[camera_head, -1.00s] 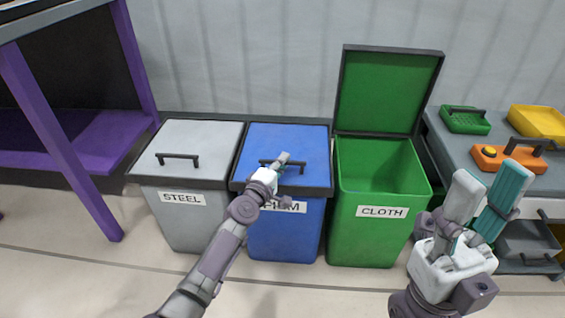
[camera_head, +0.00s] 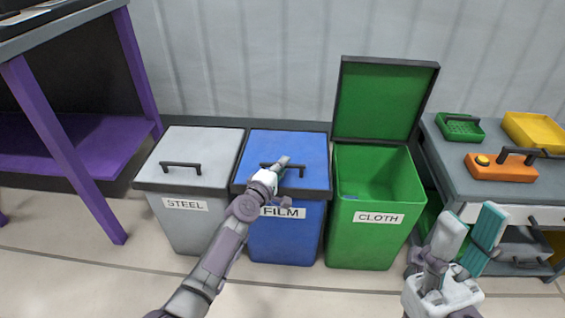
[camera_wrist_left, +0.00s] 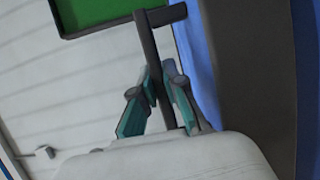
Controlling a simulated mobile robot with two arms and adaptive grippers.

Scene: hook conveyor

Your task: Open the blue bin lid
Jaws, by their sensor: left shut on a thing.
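The blue bin (camera_head: 283,236) stands in the middle of the row with a FILM label. Its blue lid (camera_head: 288,146) is down, with a dark bar handle (camera_head: 300,168) on top. My left gripper (camera_head: 283,164) is shut on this handle. In the left wrist view my left gripper (camera_wrist_left: 160,80) has its teal fingers on both sides of the dark handle (camera_wrist_left: 146,48). The gripper hides part of the handle in the head view. My right gripper (camera_head: 473,217) is open at the lower right, apart from the bins, with nothing visible between its fingers.
The grey STEEL bin (camera_head: 183,222), lid down, stands left of the blue bin. The green CLOTH bin (camera_head: 366,241) stands right with its lid (camera_head: 384,98) raised and something blue (camera_head: 353,199) inside. A cart (camera_head: 455,172) with trays is at the right, a purple-framed bench (camera_head: 66,157) at the left.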

